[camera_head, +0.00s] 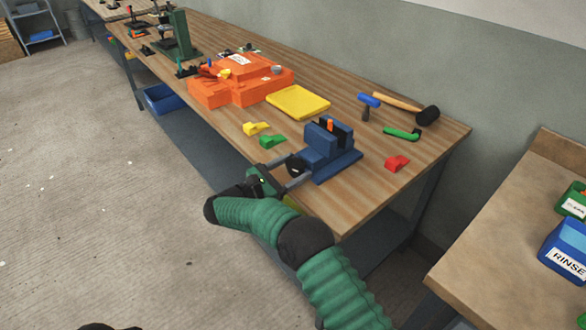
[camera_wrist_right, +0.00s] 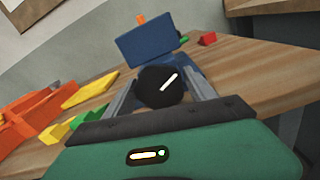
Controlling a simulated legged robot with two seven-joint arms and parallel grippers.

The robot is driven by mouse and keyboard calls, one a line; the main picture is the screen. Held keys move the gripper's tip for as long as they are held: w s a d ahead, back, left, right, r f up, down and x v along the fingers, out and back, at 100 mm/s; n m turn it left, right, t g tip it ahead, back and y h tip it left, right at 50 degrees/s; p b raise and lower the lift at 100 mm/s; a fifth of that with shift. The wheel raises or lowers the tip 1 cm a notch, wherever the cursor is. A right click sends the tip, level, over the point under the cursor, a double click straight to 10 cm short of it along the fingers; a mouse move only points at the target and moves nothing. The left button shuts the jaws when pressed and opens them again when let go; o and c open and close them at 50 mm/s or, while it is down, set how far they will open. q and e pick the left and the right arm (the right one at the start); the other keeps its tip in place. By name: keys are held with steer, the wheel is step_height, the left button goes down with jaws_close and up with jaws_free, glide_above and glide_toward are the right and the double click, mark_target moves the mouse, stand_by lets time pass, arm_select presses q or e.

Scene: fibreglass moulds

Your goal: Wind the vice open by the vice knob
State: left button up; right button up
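The blue vice (camera_head: 322,146) stands near the front edge of the wooden bench, with a small orange piece (camera_head: 331,125) at its jaws. Its round black vice knob (camera_head: 296,165) faces my right gripper (camera_head: 289,171). In the right wrist view the knob (camera_wrist_right: 154,88) shows a slanted white mark and lies between the two grey fingers of the right gripper (camera_wrist_right: 160,90). One finger is on each side, spread about the knob's width or slightly more. The fingers look open, and firm contact is not visible. My left gripper is out of view.
Yellow (camera_head: 254,128), green (camera_head: 272,141) and red (camera_head: 397,163) blocks lie around the vice. A yellow plate (camera_head: 298,102), orange mould (camera_head: 240,85), blue-headed tool (camera_head: 368,101), green-handled tool (camera_head: 402,134) and black mallet (camera_head: 427,115) lie farther back.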

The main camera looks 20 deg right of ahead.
steer(key=shift+f, duration=0.1)
steer(key=shift+c, duration=1.2)
steer(key=shift+a, duration=0.5)
steer(key=c, duration=0.6)
steer(key=shift+o, duration=0.2)
steer(key=shift+f+n+b, duration=0.1)
steer(key=shift+n+b, duration=0.65)
steer(key=shift+n, duration=0.15)
steer(key=shift+w+n+b, duration=0.1)
steer(key=shift+n+b, duration=0.3)
steer(key=shift+n, duration=0.3)
steer(key=shift+w+a+n+b, duration=0.1)
steer(key=shift+n+b, duration=0.45)
steer(key=shift+n, duration=1.35)
